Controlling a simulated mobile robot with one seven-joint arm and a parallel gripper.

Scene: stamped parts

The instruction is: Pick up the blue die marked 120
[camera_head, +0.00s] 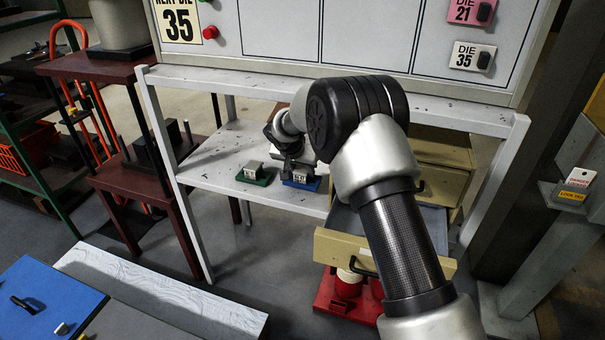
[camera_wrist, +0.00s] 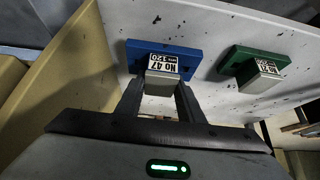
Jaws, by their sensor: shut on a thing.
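The blue die (camera_wrist: 190,60) has a blue base, a grey block and a white label that reads No 47 with a smaller 120 beside it. In the head view the blue die (camera_head: 300,185) is at the white lower shelf, right of a green die (camera_head: 253,178). My gripper (camera_wrist: 160,88) is shut on the grey block of the blue die, one finger on each side. I cannot tell whether its base touches the shelf. In the head view my arm partly hides the gripper. The green die (camera_wrist: 256,62) also shows in the wrist view, apart from my gripper.
The white shelf (camera_head: 215,170) has free room left of the green die. A white upper ledge (camera_head: 240,88) runs above it. An open beige drawer (camera_head: 340,250) stands below right, near my arm. Dark red stands (camera_head: 150,165) are at the left.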

